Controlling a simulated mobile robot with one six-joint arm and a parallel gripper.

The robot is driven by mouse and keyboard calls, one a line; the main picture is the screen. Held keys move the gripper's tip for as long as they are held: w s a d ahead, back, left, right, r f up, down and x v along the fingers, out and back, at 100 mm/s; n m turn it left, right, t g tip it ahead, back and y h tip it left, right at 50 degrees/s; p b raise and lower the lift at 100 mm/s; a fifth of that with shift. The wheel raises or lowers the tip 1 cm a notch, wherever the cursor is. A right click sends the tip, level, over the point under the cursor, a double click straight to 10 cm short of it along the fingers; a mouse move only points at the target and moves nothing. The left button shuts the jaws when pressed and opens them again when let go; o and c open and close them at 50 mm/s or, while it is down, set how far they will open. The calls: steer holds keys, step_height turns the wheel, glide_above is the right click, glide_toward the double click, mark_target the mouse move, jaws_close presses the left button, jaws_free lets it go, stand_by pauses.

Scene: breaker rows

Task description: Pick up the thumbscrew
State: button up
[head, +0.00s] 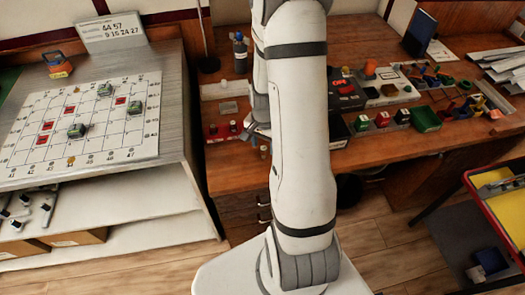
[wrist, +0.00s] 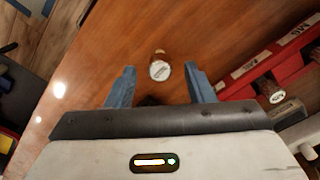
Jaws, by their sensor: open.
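A small thumbscrew (wrist: 160,69) with a round, light top and a brownish side stands on the wooden desk in the wrist view. It shows as a small upright piece (head: 263,152) at the desk's front in the head view. My gripper (wrist: 159,84) is open and empty. Its two blue fingers point toward the thumbscrew, which appears between and slightly beyond their tips. I cannot tell the height of the fingers above the desk. In the head view my arm hides most of the gripper.
A red labelled rack (wrist: 262,79) lies right of the fingers, with another knurled screw (wrist: 271,92) in it. The wooden desk (wrist: 100,60) is clear around the thumbscrew. A grey bench with a white grid board (head: 100,145) stands at left. Several parts and bins crowd the desk's right.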

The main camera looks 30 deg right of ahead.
steer(key=shift+f, duration=0.85)
jaws_close()
